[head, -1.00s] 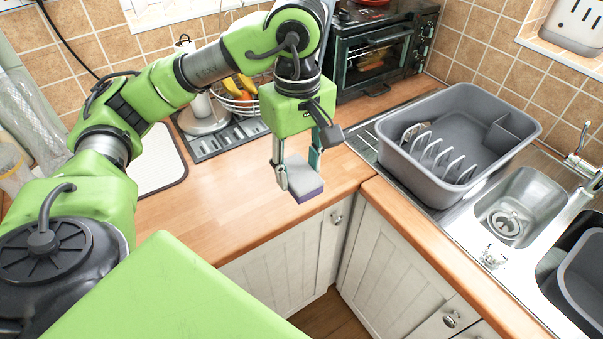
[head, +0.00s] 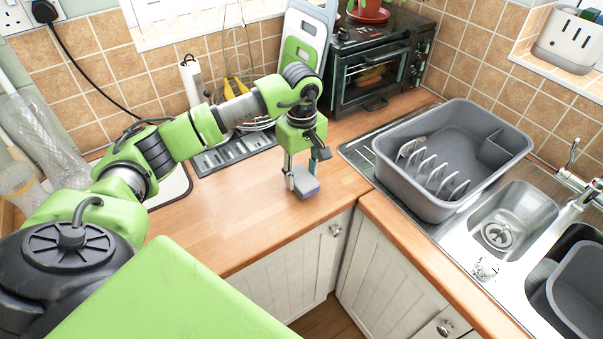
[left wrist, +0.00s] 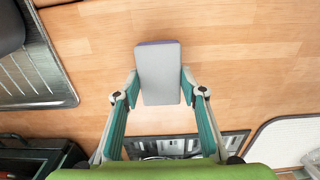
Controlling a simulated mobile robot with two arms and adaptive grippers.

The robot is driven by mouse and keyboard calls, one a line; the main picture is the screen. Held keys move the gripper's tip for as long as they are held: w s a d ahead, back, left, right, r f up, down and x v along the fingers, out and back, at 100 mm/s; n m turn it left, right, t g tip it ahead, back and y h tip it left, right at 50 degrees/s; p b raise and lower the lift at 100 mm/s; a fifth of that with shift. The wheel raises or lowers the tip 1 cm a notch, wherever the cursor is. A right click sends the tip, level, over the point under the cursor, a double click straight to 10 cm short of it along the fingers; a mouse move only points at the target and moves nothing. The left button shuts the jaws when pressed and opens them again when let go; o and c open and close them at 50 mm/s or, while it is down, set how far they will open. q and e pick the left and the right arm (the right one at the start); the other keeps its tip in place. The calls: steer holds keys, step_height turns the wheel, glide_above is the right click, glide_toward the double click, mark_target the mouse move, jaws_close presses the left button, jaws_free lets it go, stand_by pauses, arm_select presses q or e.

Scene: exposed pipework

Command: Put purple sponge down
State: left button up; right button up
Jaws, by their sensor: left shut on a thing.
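The purple sponge (head: 309,192) has a grey upper side and a purple lower layer. My left gripper (head: 304,178) points down and is shut on it, just over the wooden worktop (head: 240,225) near its front edge. In the left wrist view the sponge (left wrist: 158,75) shows its grey face with a thin purple edge at the top. The left gripper's teal fingers (left wrist: 159,92) press on its two sides. I cannot tell whether the sponge touches the worktop. My right gripper is not in view.
A grey dish tub (head: 430,200) with a plate rack stands right of the sponge, beside the steel sink (head: 505,225). A toaster oven (head: 375,65) and fruit basket stand behind. The worktop left of the sponge is clear. A white-topped mat (head: 172,185) lies farther left.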

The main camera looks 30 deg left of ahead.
arm_select(q)
steer(key=shift+f, duration=0.7)
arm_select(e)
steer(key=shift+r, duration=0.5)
arm_select(q)
steer(key=shift+f, duration=0.1)
steer(key=shift+f, duration=0.15)
steer(key=o, duration=0.9)
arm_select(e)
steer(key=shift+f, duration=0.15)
